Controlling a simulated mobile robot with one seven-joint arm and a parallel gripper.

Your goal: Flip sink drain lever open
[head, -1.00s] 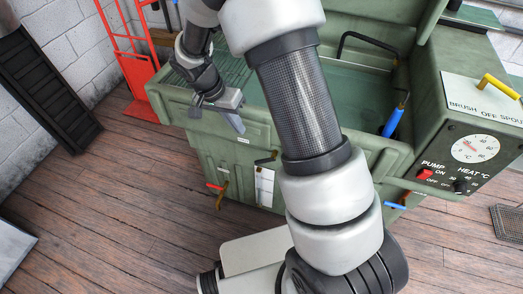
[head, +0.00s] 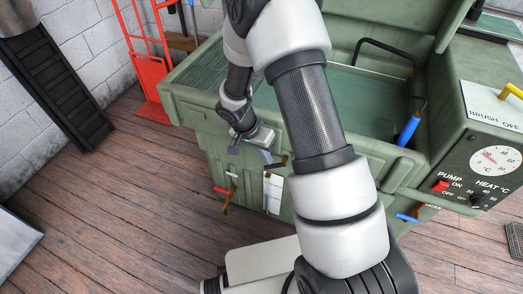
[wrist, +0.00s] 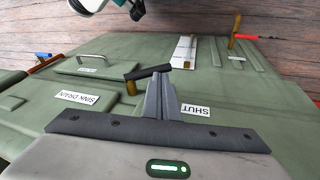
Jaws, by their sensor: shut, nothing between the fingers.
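The sink drain lever, with a black handle (wrist: 147,73) on a brass stem (wrist: 131,88), sits on the green washer's front panel. A "SINK DRAIN" label (wrist: 77,97) and a "SHUT" label (wrist: 195,110) lie on either side of it in the wrist view. In the head view the lever handle (head: 276,163) is small beside my gripper (head: 266,155). My gripper (wrist: 160,78) is shut and empty. Its fingertips are right by the free end of the handle; I cannot tell whether they touch it.
A red-handled lever (head: 222,191) is on the panel to the left, a blue-handled lever (head: 407,218) to the right. A white plate (head: 272,191) is below the drain lever. The sink basin (head: 350,100) is above. Wooden floor (head: 120,210) in front is clear.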

